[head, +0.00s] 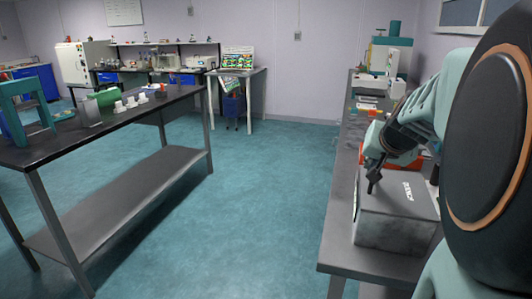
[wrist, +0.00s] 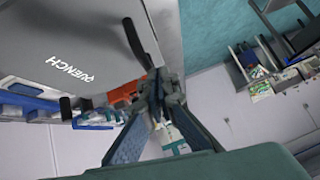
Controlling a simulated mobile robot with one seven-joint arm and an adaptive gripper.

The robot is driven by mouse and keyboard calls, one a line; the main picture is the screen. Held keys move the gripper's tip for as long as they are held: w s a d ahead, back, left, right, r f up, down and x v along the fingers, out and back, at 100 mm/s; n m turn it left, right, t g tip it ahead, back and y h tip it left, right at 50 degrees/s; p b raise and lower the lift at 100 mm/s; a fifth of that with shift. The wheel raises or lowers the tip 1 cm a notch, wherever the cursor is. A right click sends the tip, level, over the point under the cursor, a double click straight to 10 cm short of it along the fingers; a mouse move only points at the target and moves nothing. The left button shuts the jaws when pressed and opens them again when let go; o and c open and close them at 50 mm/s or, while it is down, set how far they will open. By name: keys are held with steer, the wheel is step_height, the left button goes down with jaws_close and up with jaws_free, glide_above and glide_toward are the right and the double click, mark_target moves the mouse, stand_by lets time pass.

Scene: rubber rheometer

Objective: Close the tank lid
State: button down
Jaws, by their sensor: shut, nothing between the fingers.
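The tank (head: 385,232) is a grey box on the right-hand bench. Its grey lid (head: 415,207), marked QUENCH, looks flat across the top in the head view; I cannot tell whether a small gap is left. The lid (wrist: 75,35) fills the upper left of the wrist view, with a black bar (wrist: 136,42) along its right edge and a dark knob (wrist: 66,108) at its lower edge. My gripper (head: 371,188) is shut and empty, pointing down at the lid's left part. In the wrist view its fingertips (wrist: 160,82) meet near the lid's corner; contact is unclear.
An orange-red object (head: 402,157) lies just behind the tank. Farther back on the bench (head: 335,255) stand small items and a teal-and-white machine (head: 388,58). A dark table (head: 60,150) with white cups stands at left. The floor (head: 250,210) between them is clear.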

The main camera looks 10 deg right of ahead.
steer(key=shift+a+f, duration=0.15)
steer(key=shift+f, duration=0.2)
stand_by(0.3)
